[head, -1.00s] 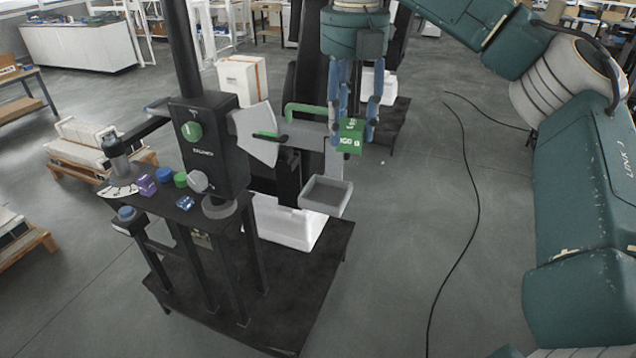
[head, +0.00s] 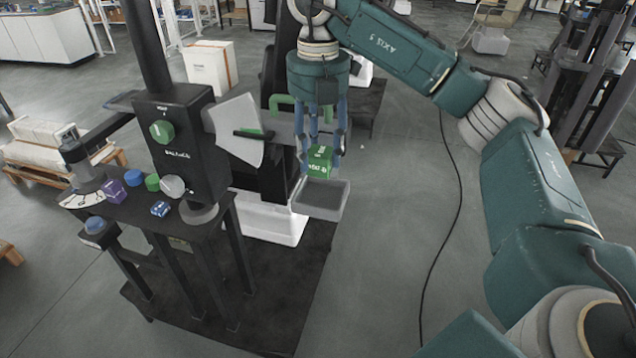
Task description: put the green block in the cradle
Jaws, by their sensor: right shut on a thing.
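The green block (head: 319,162) has white lettering on its face. My right gripper (head: 320,160) comes down from above and is shut on it, with blue fingers on both sides. The cradle is the small grey open tray (head: 322,204) on the lift column's arm. The block hangs just above the tray's back part and overlaps its rear rim in the picture. I cannot tell whether the block touches the tray. My left gripper is not in view.
A black control box (head: 178,140) with a green knob stands left of the cradle. A white box (head: 210,66) stands behind. Open floor with a cable lies right.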

